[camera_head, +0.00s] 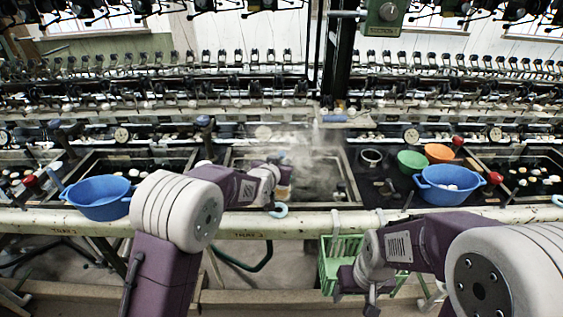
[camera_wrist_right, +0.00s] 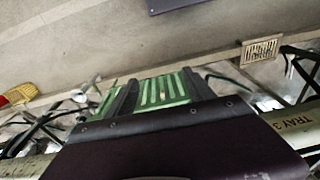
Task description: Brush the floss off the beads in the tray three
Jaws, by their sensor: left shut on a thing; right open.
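Tray three (camera_head: 350,182) is the middle basin, behind the rail marked TRAY 3; pale steam hangs over it. I cannot make out beads or floss in it. My left gripper (camera_head: 279,184) is over the near part of this tray, shut on a small tan thing, apparently a brush (camera_head: 284,191), mostly hidden by the gripper. My right gripper (camera_head: 356,292) is open, low in front of the rail, by a green slatted basket (camera_head: 342,247). In the right wrist view, the basket (camera_wrist_right: 160,90) shows between and beyond the dark fingers; I see nothing gripped.
A blue bowl (camera_head: 98,198) stands on the left, another blue bowl (camera_head: 449,185) on the right, with green (camera_head: 411,161) and orange (camera_head: 438,152) bowls behind it. Reeling machinery fills the back.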

